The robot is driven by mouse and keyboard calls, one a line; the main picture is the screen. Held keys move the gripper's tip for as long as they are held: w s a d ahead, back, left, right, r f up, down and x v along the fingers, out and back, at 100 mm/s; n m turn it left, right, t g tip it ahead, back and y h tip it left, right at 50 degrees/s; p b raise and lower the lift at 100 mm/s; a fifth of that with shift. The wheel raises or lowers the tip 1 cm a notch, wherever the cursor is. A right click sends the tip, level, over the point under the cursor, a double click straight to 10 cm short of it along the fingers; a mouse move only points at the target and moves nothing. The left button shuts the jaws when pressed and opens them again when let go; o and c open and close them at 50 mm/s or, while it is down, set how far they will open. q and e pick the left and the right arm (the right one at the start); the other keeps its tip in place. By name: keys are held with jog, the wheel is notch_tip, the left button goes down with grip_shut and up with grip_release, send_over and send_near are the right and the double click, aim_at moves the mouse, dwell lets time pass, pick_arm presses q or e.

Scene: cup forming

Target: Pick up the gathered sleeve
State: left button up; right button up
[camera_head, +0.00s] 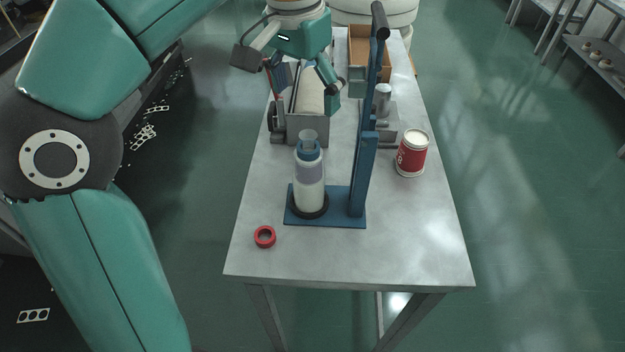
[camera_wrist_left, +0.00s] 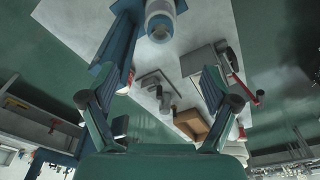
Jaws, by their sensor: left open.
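What looks like the gathered sleeve, a pale off-white cylinder (camera_head: 311,97), lies lengthwise in a grey metal trough (camera_head: 308,131) on the table's left side. Its far end is hidden behind my left gripper. My left gripper (camera_head: 303,78) is open above the far part of the trough, with a finger toward each side. I cannot tell its exact height over the cylinder. In the left wrist view the spread fingers (camera_wrist_left: 157,75) hold nothing between them. The sleeve is not clear in that view. My right gripper is not in view.
A blue press (camera_head: 357,206) with a tall post and white bottle (camera_head: 309,190) stands in front. A red-and-white can (camera_head: 411,158) is to its right. A red ring (camera_head: 265,237) lies at front left. A brown box (camera_head: 385,68) is at the back. The front table strip is mostly clear.

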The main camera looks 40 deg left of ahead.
aim_at(310, 150)
pick_arm(q)
jog(key=f, duration=0.4)
jog(key=w+f+b, duration=0.1)
jog(key=f, duration=0.2)
jog(key=shift+s+f, duration=0.1)
jog(key=shift+f, duration=0.5)
jog(key=f, duration=0.4)
jog(key=shift+w+f, duration=0.2)
jog(key=shift+f, duration=0.2)
jog(key=c, duration=1.6)
jog(key=shift+r, duration=0.1)
